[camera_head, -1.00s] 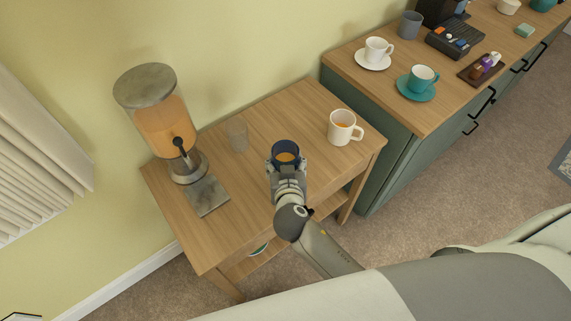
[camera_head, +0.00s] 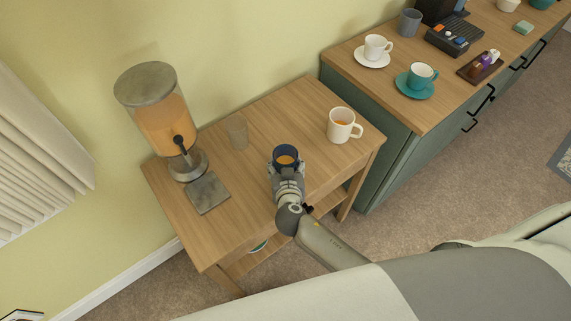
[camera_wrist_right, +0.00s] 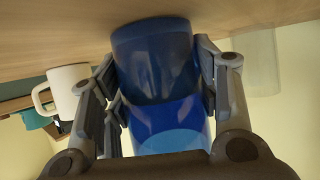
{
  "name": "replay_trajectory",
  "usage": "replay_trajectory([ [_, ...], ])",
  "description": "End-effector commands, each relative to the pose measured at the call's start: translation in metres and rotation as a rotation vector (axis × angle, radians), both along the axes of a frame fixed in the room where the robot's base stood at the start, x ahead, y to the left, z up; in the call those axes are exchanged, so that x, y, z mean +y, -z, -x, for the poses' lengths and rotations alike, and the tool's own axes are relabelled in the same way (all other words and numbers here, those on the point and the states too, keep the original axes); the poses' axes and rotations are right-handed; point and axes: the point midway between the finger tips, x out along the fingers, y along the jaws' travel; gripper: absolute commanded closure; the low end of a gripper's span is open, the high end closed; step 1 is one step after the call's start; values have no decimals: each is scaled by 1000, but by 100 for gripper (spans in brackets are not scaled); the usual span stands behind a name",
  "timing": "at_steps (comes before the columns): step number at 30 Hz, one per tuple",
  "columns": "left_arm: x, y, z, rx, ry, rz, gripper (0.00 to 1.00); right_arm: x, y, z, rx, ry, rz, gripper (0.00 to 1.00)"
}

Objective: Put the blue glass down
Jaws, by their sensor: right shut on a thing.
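The blue glass (camera_head: 286,153) has a dark blue rim and orange liquid inside. My right gripper (camera_head: 287,168) is shut on it, with fingers on both sides. The right wrist view shows the blue glass (camera_wrist_right: 160,75) between the fingers of the right gripper (camera_wrist_right: 162,95), with the wooden table surface close to its far end. The glass looks upright over the front part of the small wooden table (camera_head: 265,115). I cannot tell whether its base touches the wood. My left gripper is not in view.
A white mug (camera_head: 342,125) with orange liquid stands right of the blue glass. A clear glass (camera_head: 237,132) stands behind left. A juice dispenser (camera_head: 160,115) and a grey slab (camera_head: 207,193) occupy the left side. A green cabinet (camera_head: 385,145) adjoins at right.

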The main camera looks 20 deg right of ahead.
Motion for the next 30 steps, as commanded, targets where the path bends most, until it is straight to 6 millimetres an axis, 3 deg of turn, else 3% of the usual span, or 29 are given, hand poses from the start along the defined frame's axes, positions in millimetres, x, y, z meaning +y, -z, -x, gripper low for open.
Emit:
replay_trajectory([
  [1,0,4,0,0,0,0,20,0,2,0,-2,0,-1,82],
  [2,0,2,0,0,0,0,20,0,2,0,0,0,-1,41],
  [6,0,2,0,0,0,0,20,0,1,0,1,0,-1,23],
  [20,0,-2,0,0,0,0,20,1,-2,2,2,0,0,22],
  [30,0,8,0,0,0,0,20,13,-24,54,3,2,-4,22],
])
